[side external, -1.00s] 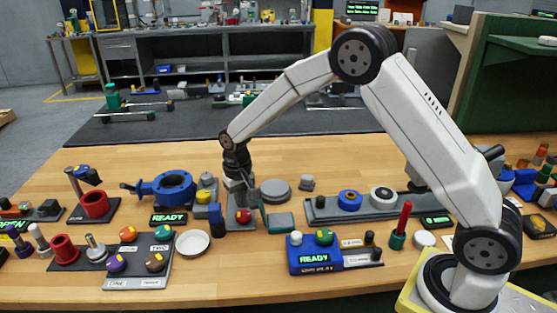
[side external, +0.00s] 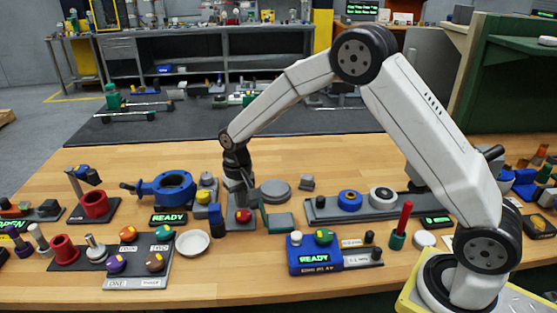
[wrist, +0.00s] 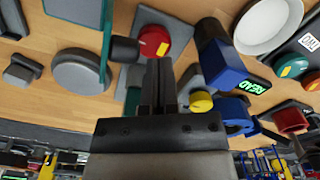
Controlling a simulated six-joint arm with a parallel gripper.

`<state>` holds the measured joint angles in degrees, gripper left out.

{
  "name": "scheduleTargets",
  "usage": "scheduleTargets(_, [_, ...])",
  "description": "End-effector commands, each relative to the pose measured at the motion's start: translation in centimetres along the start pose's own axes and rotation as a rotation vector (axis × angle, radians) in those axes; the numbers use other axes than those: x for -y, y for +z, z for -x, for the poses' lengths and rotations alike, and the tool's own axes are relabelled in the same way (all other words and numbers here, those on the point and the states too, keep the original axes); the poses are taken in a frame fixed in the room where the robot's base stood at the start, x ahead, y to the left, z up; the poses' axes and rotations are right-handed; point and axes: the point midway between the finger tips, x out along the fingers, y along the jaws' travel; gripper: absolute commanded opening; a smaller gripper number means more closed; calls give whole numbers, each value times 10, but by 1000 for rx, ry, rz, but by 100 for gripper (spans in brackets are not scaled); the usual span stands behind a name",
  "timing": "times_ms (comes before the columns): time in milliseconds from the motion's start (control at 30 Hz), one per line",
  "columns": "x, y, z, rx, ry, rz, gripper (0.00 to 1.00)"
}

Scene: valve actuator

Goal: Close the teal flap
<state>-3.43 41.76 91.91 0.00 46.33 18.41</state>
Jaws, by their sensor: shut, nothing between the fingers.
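The teal flap (side external: 264,213) stands raised, close to upright, at the left edge of a low grey-topped teal box (side external: 281,222). In the wrist view the flap (wrist: 106,35) shows nearly edge-on, left of my fingers, with part of the box (wrist: 72,9) beyond it. My gripper (side external: 241,200) points down above a grey base with a red button (side external: 243,216), left of the flap. In the wrist view my gripper's fingers (wrist: 158,68) are together and empty, apart from the flap. The exact gap to it is hard to judge.
A blue block (side external: 215,217) stands just left of the gripper, near a yellow knob (wrist: 201,101). A round grey disc (side external: 275,190) lies behind the box. A blue READY box (side external: 314,258) is in front right. Bare tabletop lies between the teal box and the READY box.

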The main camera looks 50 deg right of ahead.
Motion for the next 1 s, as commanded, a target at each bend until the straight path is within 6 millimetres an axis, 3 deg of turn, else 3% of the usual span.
scheduleTargets(567, [0, 0, -1, 0, 0, 0, 0])
scheduleTargets(1000, [0, 0, -13, 1, 0, 0, 0])
